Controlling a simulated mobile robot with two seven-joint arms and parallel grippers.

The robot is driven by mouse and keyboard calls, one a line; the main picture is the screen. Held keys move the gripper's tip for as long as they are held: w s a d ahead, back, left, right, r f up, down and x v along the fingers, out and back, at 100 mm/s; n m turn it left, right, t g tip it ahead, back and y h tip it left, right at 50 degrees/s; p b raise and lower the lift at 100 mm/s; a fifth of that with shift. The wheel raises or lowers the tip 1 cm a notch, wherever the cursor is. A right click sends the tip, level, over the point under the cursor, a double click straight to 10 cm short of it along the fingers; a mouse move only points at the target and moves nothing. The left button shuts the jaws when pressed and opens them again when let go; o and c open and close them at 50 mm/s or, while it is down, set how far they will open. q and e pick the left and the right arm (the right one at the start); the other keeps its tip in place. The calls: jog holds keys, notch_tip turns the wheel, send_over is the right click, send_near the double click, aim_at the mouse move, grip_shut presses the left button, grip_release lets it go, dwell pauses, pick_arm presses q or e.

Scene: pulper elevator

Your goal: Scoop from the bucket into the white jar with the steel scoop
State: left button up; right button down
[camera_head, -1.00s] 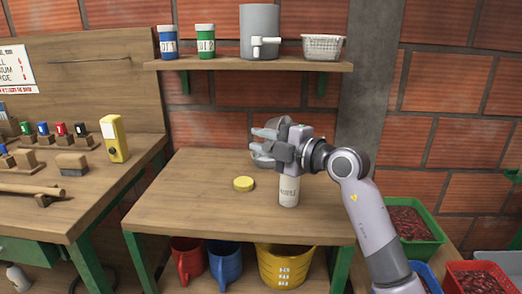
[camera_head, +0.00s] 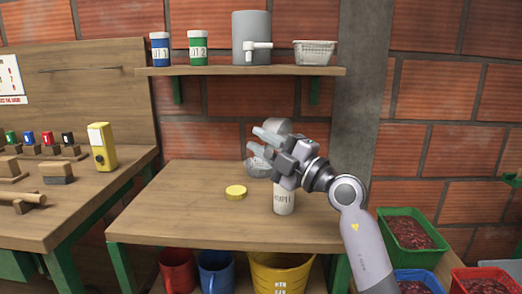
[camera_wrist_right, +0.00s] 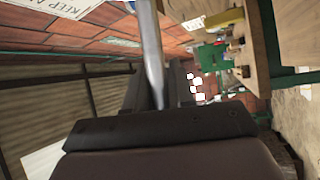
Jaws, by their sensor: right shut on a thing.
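My right gripper (camera_head: 270,143) is shut on the steel scoop, whose shiny handle (camera_wrist_right: 150,50) shows between the jaws in the right wrist view. In the head view, a grey rounded piece (camera_head: 257,167) just below the fingers looks like the scoop's bowl; its contents cannot be made out. The white jar (camera_head: 284,204) stands upright and labelled on the table, just below the gripper, its top partly hidden by the hand. A yellow lid (camera_head: 236,192) lies to its left. A yellow bucket (camera_head: 280,275) stands under the table, cut off by the frame. My left gripper is not in view.
A red jug (camera_head: 177,272) and a blue jug (camera_head: 216,273) stand under the table. Crates of red cherries, including a green one (camera_head: 430,257), are at the right. A shelf (camera_head: 240,71) with containers hangs above. The table's left half is clear.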

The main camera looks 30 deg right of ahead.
jog(key=shift+s+d+t+y+b, duration=0.3)
jog(key=shift+t+b, duration=0.4)
jog(key=shift+b, duration=0.6)
jog(key=shift+a, duration=0.1)
jog(key=shift+s+t+y+b, duration=0.3)
jog(key=shift+t+b, duration=0.2)
jog(key=shift+b, duration=0.7)
jog(key=t+b, duration=0.1)
jog(key=b, duration=0.1)
jog(key=shift+s+d+r+b, duration=0.15)
jog(key=shift+s+d+b, duration=0.05)
jog(key=shift+b, duration=0.15)
jog(key=shift+s+r+m+t+b, duration=0.1)
jog(key=shift+m+t+b, duration=0.2)
jog(key=shift+t+b, duration=0.15)
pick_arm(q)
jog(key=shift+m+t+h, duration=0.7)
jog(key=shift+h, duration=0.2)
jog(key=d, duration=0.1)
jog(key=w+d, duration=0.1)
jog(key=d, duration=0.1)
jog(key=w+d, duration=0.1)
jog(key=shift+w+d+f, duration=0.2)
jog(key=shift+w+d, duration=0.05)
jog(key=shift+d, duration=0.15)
pick_arm(e)
jog(key=shift+d+r, duration=0.1)
jog(key=shift+r, duration=0.05)
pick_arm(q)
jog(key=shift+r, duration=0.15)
